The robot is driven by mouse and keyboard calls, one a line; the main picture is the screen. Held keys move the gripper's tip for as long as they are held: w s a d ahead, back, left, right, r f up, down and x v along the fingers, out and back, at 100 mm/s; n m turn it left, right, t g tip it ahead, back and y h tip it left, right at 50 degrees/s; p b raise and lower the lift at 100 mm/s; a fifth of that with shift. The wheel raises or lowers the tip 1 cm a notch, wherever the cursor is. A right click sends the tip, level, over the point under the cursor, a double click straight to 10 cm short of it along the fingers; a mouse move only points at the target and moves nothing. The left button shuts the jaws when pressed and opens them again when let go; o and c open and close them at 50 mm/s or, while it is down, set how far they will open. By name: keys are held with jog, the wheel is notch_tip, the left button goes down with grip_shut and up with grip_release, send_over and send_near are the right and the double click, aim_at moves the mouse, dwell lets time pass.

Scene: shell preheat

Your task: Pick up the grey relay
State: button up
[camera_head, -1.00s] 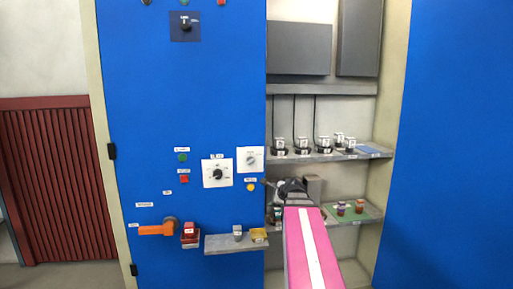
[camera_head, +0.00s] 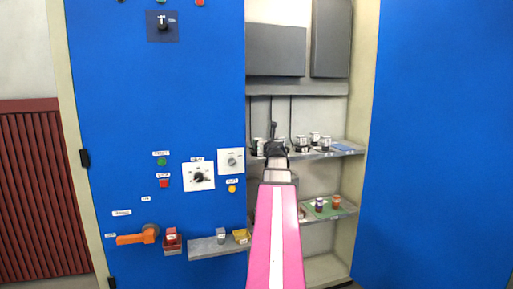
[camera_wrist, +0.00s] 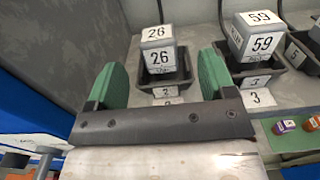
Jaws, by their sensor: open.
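A grey block with white faces marked 26 (camera_wrist: 159,57) sits in a black socket tray (camera_wrist: 165,92) in the wrist view, between and beyond my fingertips. A similar grey block marked 59 (camera_wrist: 256,40) sits in its own tray to the right, beyond my right finger. Several such blocks stand on the upper shelf in the head view. A small grey block (camera_head: 221,236) stands on the door ledge (camera_head: 205,249). I cannot tell which is the grey relay. My gripper (camera_wrist: 158,68) is open and empty, its green fingers apart; in the head view it (camera_head: 275,148) is at the upper shelf.
The blue door (camera_head: 150,110) stands left of the open bay. A dark grey panel (camera_wrist: 60,40) is close on the left in the wrist view. Purple (camera_head: 319,205) and orange (camera_head: 336,202) pieces stand on the green mat of the lower shelf.

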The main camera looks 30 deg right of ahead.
jog(key=x, duration=0.7)
jog(key=shift+w+a, duration=0.15)
jog(key=shift+w, duration=0.05)
jog(key=c, duration=1)
